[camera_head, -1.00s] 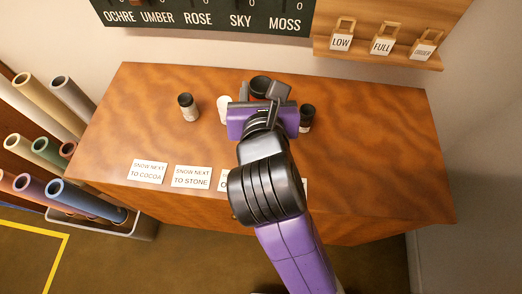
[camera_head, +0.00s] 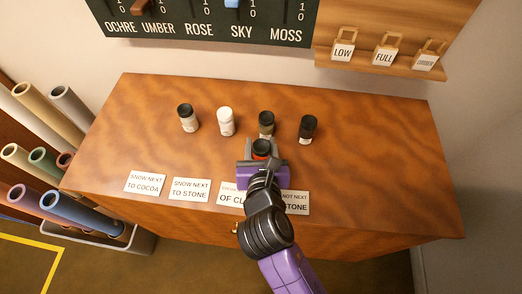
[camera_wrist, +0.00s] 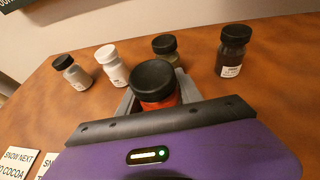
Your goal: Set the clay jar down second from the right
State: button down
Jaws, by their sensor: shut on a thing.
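My gripper (camera_head: 262,156) is shut on a jar with a black lid and an orange-red body, the clay jar (camera_head: 261,149). The wrist view shows this jar (camera_wrist: 155,85) upright between the fingers. It is in front of the row of jars, nearest the olive jar (camera_head: 266,124). I cannot tell whether its base touches the table. The row holds, from the left, a grey jar (camera_head: 188,118), a white jar (camera_head: 226,122), the olive jar and a dark brown jar (camera_head: 307,129). All stand upright with gaps between them.
The wooden table (camera_head: 380,160) is bare right of the dark brown jar. Several white cards (camera_head: 189,189) lie along its front edge, some partly hidden by my arm. Rolled tubes (camera_head: 75,105) stand left.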

jog(key=shift+f, duration=1.35)
jog(key=shift+f, duration=0.1)
jog(key=c, duration=0.8)
grip_release()
jog(key=shift+s, duration=0.2)
jog(key=v, duration=1.1)
jog(key=shift+s+d+r, duration=0.1)
jog(key=shift+s+r, duration=0.15)
jog(key=shift+r, duration=0.05)
